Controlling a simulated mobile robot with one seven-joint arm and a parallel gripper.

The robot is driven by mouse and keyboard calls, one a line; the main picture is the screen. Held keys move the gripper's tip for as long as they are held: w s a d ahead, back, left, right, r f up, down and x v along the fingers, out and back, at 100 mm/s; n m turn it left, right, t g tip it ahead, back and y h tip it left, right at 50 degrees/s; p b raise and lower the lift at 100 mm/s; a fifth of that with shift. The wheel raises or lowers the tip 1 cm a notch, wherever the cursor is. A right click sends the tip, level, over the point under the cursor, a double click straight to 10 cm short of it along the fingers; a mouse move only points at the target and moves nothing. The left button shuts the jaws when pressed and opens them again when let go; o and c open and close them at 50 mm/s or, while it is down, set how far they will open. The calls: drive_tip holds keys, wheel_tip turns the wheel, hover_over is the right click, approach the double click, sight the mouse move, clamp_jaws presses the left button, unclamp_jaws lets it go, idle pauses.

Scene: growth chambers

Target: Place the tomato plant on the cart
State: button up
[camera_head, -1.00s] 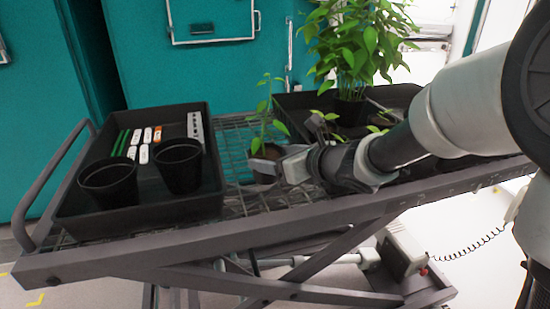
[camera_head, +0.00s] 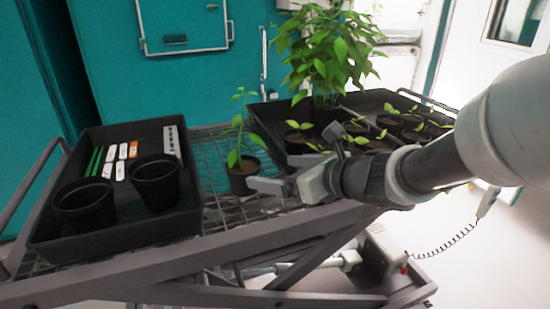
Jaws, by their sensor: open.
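A small potted plant with a thin stem and green leaves, apparently the tomato plant (camera_head: 243,172), stands upright in a black pot on the wire-mesh top of the cart (camera_head: 215,262). It is between the two black trays. My gripper (camera_head: 262,184) is open just to the right of and in front of the pot. Its visible finger points left, close to the pot's lower right side; whether they touch I cannot tell. The other finger is partly hidden.
The left tray (camera_head: 130,232) holds two empty black pots (camera_head: 155,182), (camera_head: 85,205), labels and green sticks. The right tray (camera_head: 268,128) holds several seedlings and a tall bushy plant (camera_head: 325,55). Bare mesh lies around the plant. Teal cabinets (camera_head: 180,75) stand behind.

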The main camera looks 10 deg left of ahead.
drive_tip(key=w+d+r+m+t+h, duration=0.1)
drive_tip(key=d+r+m+t+h, duration=0.25)
drive_tip(key=d+m, duration=0.5)
drive_tip(key=w+d+r+m+t+h, duration=0.1)
drive_tip(key=d+r+m+t+h, duration=0.1)
drive_tip(key=d+m+h, duration=0.5)
drive_tip(key=s+d+m+g+h, duration=0.2)
drive_tip(key=s+d+m, duration=0.55)
drive_tip(key=m, duration=0.75)
drive_tip(key=s+f+m+g, duration=0.2)
drive_tip(key=s+m+g, duration=0.1)
drive_tip(key=s+m, duration=0.4)
drive_tip(key=s+f+m+g+y, duration=0.1)
drive_tip(key=s+f+m+g, duration=0.2)
drive_tip(key=s+m, duration=0.4)
drive_tip(key=shift+f+m, duration=0.2)
drive_tip(key=shift+m, duration=0.95)
drive_tip(key=shift+y, duration=0.25)
